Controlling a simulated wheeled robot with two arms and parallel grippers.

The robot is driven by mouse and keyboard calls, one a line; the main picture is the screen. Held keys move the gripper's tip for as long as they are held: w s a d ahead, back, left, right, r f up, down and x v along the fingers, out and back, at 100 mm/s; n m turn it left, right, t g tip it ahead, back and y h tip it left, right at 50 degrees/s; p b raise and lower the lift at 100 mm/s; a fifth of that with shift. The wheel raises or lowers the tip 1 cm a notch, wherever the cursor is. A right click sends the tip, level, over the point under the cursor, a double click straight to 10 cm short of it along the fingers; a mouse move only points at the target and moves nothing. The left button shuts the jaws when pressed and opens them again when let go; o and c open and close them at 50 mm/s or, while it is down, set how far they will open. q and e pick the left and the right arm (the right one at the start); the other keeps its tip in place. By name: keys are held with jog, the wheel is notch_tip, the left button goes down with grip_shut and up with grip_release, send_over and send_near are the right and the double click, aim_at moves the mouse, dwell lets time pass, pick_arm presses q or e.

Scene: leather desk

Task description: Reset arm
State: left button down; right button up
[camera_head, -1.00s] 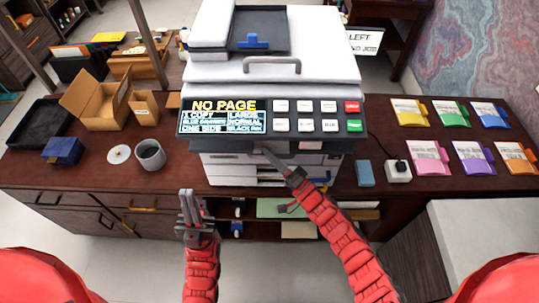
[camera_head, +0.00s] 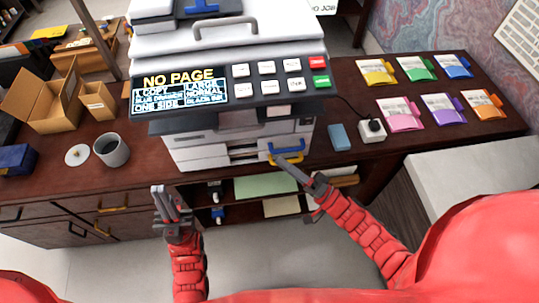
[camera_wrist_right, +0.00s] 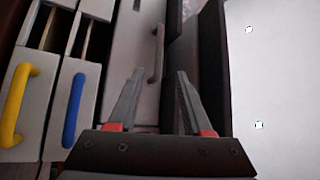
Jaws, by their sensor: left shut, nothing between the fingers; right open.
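My left gripper (camera_head: 164,191) is shut and empty, pointing up in front of the desk, left of the copier. My right gripper (camera_head: 279,164) is in front of the copier's lower right front, close to the blue handle (camera_head: 287,147) and yellow handle (camera_head: 288,159). In the right wrist view my right gripper (camera_wrist_right: 158,82) has its fingers apart with nothing between them. There the yellow handle (camera_wrist_right: 17,104) and blue handle (camera_wrist_right: 74,110) are left of the fingers, on slightly open drawers. A grey handle (camera_wrist_right: 157,52) lies beyond the fingertips.
The copier (camera_head: 190,145) has a lit "NO PAGE" screen (camera_head: 180,88). Right of it are a blue block (camera_head: 339,137), a white socket box (camera_head: 371,131) and several coloured folders (camera_head: 438,108). Shelves lie below.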

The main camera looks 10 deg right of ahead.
jog(key=shift+s+d+f, duration=0.1)
jog(key=shift+s+d, duration=0.25)
jog(key=shift+s, duration=0.05)
dwell(0.4)
